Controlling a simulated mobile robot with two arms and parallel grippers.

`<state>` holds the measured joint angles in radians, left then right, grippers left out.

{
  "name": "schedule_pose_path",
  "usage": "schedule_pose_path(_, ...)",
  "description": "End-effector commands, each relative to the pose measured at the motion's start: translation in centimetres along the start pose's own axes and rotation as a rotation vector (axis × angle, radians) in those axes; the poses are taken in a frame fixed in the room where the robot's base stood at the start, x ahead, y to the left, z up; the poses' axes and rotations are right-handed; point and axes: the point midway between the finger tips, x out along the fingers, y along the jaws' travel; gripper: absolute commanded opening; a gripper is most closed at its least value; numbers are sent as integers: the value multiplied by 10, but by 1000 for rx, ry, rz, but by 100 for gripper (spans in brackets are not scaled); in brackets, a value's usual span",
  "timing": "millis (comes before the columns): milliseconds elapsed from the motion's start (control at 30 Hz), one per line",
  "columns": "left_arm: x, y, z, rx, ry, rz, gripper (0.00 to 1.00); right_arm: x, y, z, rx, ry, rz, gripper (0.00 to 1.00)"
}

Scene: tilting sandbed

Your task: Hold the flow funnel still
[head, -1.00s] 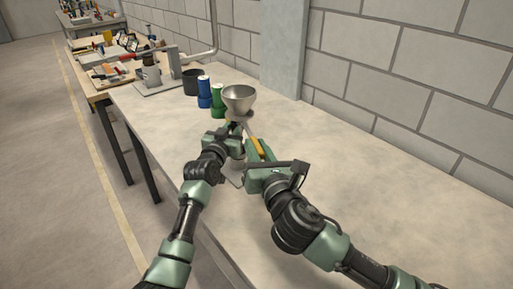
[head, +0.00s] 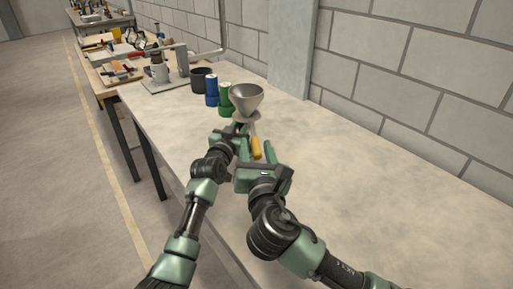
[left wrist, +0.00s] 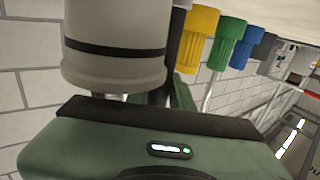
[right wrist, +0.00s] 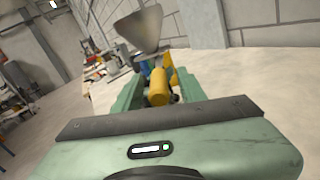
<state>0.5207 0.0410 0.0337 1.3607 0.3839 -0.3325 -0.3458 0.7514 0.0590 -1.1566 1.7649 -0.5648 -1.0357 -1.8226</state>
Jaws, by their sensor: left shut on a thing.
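The metal flow funnel (head: 247,96), a wide cone, stands mouth up above the bench; it also shows in the right wrist view (right wrist: 141,30). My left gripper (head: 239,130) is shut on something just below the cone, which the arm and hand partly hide. A pale cylinder with a dark band (left wrist: 115,50) fills the left wrist view close to that hand. My right gripper (head: 257,152) is open below the funnel. Its fingers stand either side of a yellow piece (right wrist: 158,88), with visible gaps. The yellow piece also shows in the head view (head: 256,147).
Blue (head: 211,91) and green (head: 225,98) containers stand just left of the funnel. A dark cup (head: 203,79) and a metal stand with a grey mug (head: 160,73) are farther back. The bench (head: 390,200) is clear to the right, up to the block wall.

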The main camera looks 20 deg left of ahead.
Motion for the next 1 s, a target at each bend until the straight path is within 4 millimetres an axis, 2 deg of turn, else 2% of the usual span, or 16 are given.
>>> schedule_pose_path(267,0,0,0,0,1,-1,0,0,1,4,0,-2,1,41)
schedule_pose_path(367,0,0,-1,0,1,-1,0,0,3,14,2,-5,2,41)
schedule_pose_path(700,0,0,0,0,1,0,0,0,16,77,1,-5,3,41)
schedule_pose_path(833,0,0,0,0,1,0,0,0,19,92,0,-3,3,41)
schedule_pose_path(1000,0,0,0,0,1,0,0,0,20,98,1,0,1,41)
